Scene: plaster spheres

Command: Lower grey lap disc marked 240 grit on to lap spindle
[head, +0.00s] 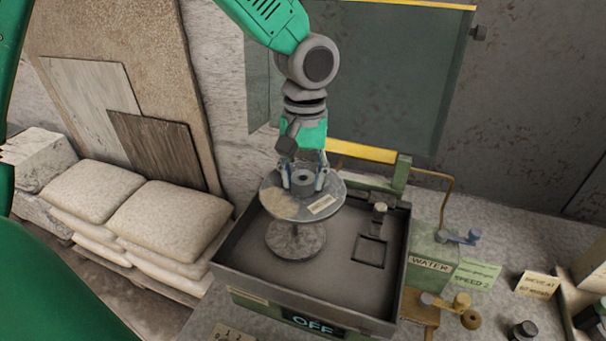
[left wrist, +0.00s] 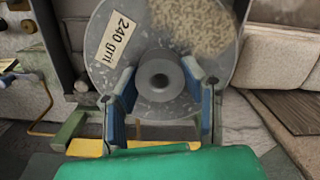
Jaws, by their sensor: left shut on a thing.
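The grey lap disc (head: 273,202) is a flat speckled disc with a pale label and a raised hub. In the left wrist view the disc (left wrist: 128,68) shows "240 grit" on the label and a rough beige patch. My left gripper (head: 304,181) is shut on the disc's hub, its blue-padded fingers on either side; the gripper (left wrist: 162,98) also shows in the wrist view. The disc hangs roughly level above a round grey platter (head: 297,241) in the machine's pan, with a gap visible. The spindle tip is hidden under the disc. My right gripper is not in view.
The dark pan (head: 345,292) has raised walls around the platter. A small square frame with a knob (head: 372,246) stands at its right. A dark panel (head: 370,75) rises behind; stacked sacks (head: 170,218) lie left.

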